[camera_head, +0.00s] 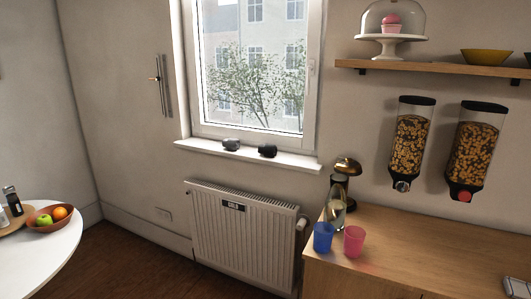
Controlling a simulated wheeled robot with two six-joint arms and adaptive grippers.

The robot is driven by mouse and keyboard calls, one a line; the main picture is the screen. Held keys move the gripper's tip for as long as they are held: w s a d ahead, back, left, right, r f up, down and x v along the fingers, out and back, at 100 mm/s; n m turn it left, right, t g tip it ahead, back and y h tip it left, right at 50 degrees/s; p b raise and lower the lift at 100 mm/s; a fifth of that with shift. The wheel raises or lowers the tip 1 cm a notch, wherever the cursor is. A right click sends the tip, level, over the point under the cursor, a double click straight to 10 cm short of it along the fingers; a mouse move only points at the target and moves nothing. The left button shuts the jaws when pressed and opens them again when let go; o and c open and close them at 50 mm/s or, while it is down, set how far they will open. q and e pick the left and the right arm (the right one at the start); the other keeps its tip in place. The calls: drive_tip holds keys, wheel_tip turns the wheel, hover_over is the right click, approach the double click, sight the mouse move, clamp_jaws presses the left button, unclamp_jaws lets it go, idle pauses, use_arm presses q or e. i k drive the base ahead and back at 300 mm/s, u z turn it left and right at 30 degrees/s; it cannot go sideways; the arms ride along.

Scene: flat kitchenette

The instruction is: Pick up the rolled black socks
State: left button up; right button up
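Two small dark rolled bundles lie apart on the white window sill (200,147). The left bundle (231,144) looks dark grey. The right bundle (267,151) looks black and sits a little further along the sill. They look like rolled socks, but they are too small to tell for sure. Neither of my grippers shows in the head view.
A white radiator (240,235) is below the sill. At right, a wooden counter (420,250) holds a blue cup (323,238), a pink cup (354,241) and a lamp-like object (346,168). A round white table (60,250) with a fruit bowl (40,222) is at left.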

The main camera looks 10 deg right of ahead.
sight(268, 150)
drive_tip(key=u, duration=0.05)
drive_tip(key=i, duration=1.4)
drive_tip(key=z, duration=1.25)
drive_tip(key=i, duration=0.65)
drive_tip(key=z, duration=0.7)
